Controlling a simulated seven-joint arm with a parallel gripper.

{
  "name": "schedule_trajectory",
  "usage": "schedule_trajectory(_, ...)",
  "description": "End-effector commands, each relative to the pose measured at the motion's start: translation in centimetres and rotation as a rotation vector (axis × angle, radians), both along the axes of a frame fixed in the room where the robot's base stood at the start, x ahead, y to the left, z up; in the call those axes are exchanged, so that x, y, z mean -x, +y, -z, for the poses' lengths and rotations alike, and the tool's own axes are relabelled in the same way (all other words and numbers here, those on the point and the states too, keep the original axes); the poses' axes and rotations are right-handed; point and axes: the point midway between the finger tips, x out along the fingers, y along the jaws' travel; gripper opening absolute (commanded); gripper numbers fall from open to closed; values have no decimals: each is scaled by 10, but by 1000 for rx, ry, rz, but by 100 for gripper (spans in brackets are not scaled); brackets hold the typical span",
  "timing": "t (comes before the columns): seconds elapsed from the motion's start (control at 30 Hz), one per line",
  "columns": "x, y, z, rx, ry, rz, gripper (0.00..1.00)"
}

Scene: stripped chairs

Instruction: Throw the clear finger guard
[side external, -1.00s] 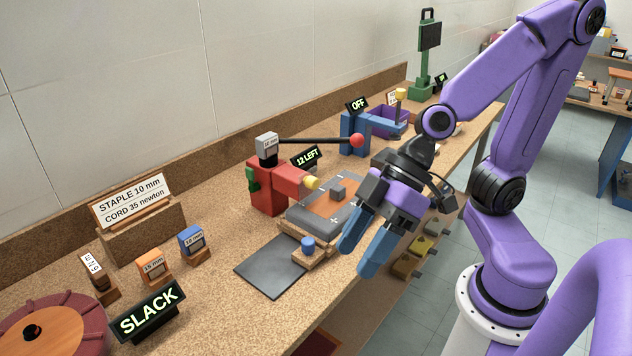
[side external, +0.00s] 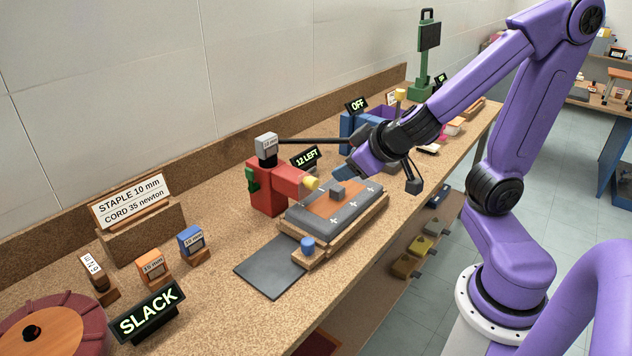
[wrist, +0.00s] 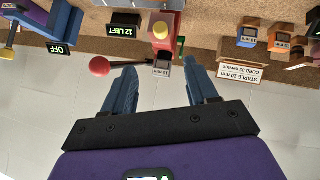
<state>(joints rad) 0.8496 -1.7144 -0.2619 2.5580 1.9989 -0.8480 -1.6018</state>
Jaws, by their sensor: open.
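I cannot make out a clear finger guard in either view. The red stapling head (side external: 266,185) with its yellow nose (side external: 311,183) stands behind the padded orange and grey seat (side external: 335,212). A black lever (side external: 308,141) runs right from the head's top. Its red ball (wrist: 99,66) shows in the wrist view and is hidden behind my arm in the side view. My gripper (side external: 347,161) is open and empty, right of the head and above the seat's back edge. In the wrist view my gripper (wrist: 160,64) has its fingers apart, with the head beyond them.
A "12 LEFT" sign (side external: 304,157) stands behind the head, and an "OFF" sign (side external: 356,105) farther back. A dark mat (side external: 272,266), numbered blocks and a "SLACK" sign (side external: 147,311) are at front left.

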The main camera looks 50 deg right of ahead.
Motion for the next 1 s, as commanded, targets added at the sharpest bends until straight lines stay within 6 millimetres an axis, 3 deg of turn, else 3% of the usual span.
schedule_trajectory(1.0,-77,-24,74,0,2,-1,58)
